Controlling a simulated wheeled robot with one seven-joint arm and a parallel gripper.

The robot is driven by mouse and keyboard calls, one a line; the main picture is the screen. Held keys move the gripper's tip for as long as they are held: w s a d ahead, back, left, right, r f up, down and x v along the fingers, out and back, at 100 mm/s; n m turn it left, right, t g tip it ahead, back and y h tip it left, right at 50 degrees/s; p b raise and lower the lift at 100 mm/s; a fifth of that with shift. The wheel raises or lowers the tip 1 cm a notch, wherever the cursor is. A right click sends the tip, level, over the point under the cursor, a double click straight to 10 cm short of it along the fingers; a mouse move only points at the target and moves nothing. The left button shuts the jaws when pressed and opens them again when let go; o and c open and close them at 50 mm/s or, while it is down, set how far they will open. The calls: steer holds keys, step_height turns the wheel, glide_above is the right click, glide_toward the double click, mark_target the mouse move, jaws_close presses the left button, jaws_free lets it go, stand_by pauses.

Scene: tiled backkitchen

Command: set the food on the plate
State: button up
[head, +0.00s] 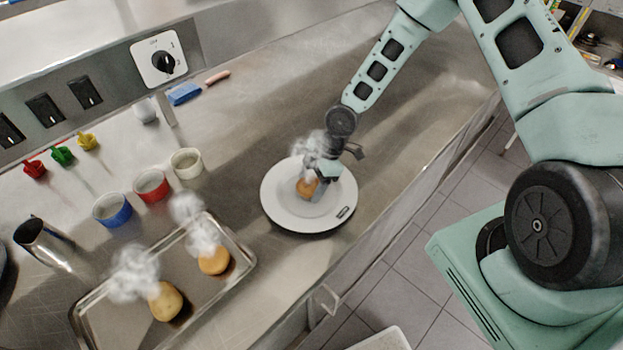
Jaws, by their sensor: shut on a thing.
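A white round plate (284,214) lies on the steel counter near its front edge. My gripper (311,188) is low over the plate, shut on a small orange-brown food piece (304,187) that steams. The gripper partly hides this piece, and I cannot tell whether it touches the plate. Two more steaming round food pieces sit on a metal tray (243,262) at the lower left: a yellowish one (166,302) and an orange-brown one (214,261).
A blue cup (112,210), a red cup (151,186) and a white cup (187,163) stand left of the plate. A steel cup (42,243) is at far left. The counter behind the plate is clear.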

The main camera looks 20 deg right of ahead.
steer(key=shift+f, duration=0.1)
steer(key=o, duration=0.6)
